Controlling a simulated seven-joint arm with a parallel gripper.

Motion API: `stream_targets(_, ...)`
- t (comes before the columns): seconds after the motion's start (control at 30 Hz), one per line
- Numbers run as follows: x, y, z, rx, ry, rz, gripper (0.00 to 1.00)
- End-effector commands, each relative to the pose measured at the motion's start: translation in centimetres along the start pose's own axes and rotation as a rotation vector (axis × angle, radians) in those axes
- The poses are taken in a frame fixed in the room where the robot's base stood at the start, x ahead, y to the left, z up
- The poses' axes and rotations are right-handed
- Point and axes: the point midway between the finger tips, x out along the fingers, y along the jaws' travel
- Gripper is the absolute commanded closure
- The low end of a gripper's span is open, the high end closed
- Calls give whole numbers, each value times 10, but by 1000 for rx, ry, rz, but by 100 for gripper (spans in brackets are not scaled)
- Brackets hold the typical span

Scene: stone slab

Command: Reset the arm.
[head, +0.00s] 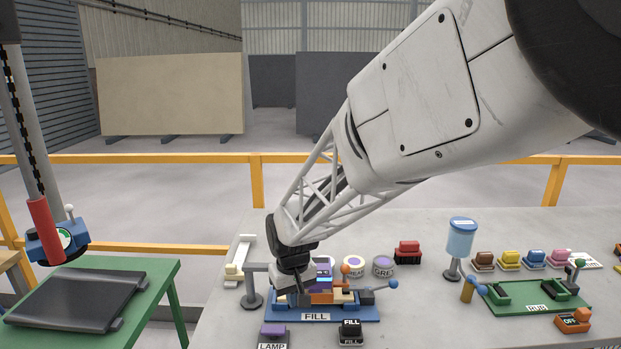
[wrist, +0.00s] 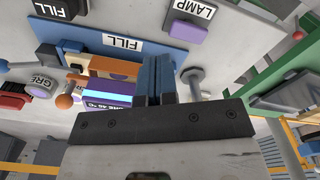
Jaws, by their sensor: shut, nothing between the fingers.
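My arm reaches down from the upper right in the head view. My gripper (head: 301,299) is low over the left part of the blue FILL base (head: 352,315). In the wrist view my gripper's fingers (wrist: 154,72) are together and empty, pointing at the blue base (wrist: 90,30). Beside them is a purple block with a screen (wrist: 108,98) and an orange clamp frame (wrist: 103,66); the block also shows in the head view (head: 323,279), partly hidden by my wrist. I cannot tell whether the fingertips touch the base.
A grey post (head: 252,288) stands just left of my gripper. The LAMP button (head: 274,333) and black FILL button (head: 350,329) are in front. A blue-topped dispenser (head: 461,240) and green RUB base (head: 536,297) are to the right. A green side table (head: 166,276) stands left.

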Motion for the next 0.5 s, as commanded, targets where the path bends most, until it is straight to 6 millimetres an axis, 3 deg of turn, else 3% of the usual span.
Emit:
stream_targets(0.2,-41,32,50,78,35,7,100)
stream_targets(0.5,-86,64,126,188,81,18,100)
